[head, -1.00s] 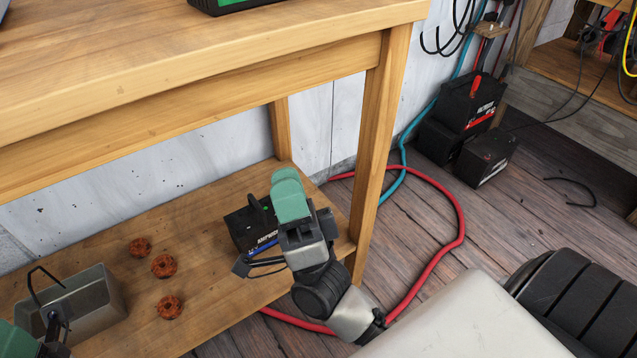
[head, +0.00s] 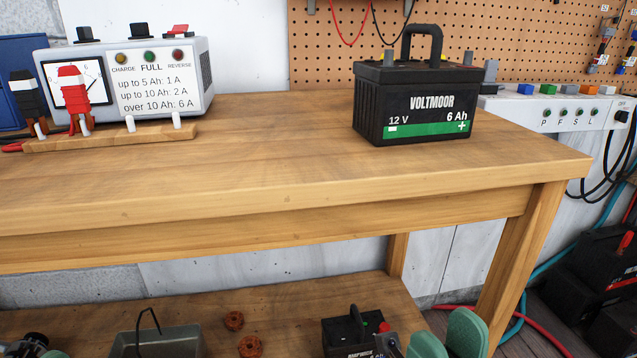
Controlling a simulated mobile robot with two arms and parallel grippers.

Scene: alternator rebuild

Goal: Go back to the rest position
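My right gripper (head: 447,340) is at the bottom edge, right of centre, with two green finger pads side by side. It is beside the small dark battery (head: 350,332) on the lower shelf and overlaps its right side in this view. I see nothing between the pads, but the angle does not show whether they are apart. My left gripper (head: 36,346) barely shows at the bottom left corner, mostly cut off by the frame. Its opening cannot be made out.
The wooden bench top (head: 280,150) lies above both grippers. It carries a Voltmoor battery (head: 415,105) and a charger (head: 130,75) with red and black clamps. On the lower shelf are a grey bin (head: 160,342) and rusty round parts (head: 234,320). A bench leg (head: 520,265) stands at right.

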